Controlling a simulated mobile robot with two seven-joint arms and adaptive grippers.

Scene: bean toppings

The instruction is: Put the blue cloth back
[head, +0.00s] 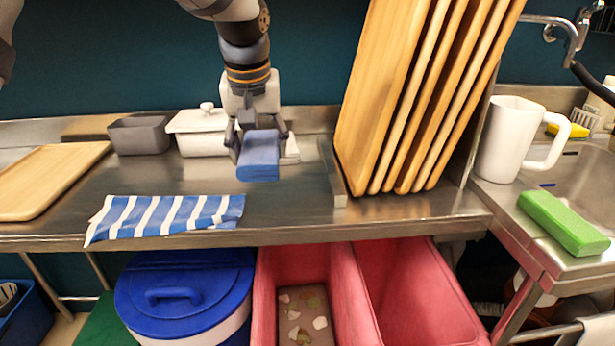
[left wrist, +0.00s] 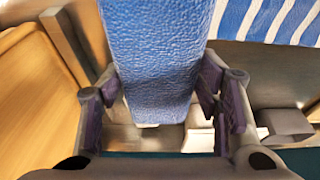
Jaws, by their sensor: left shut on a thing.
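The blue cloth (head: 258,163) is a thick folded block. It is held above the steel counter, in front of the white lidded pot (head: 200,131). My left gripper (head: 260,145) comes down from above and is shut on the cloth, with one finger on each side. In the left wrist view the cloth (left wrist: 153,50) fills the space between the fingers of my left gripper (left wrist: 165,88) and sticks out past them. My right gripper is not in view.
A blue-and-white striped cloth (head: 165,215) lies at the counter's front edge (head: 290,232). Upright wooden boards (head: 375,90) stand in a rack to the right. A grey container (head: 139,136) and a flat wooden board (head: 45,180) are left. Red bins (head: 405,290) sit below.

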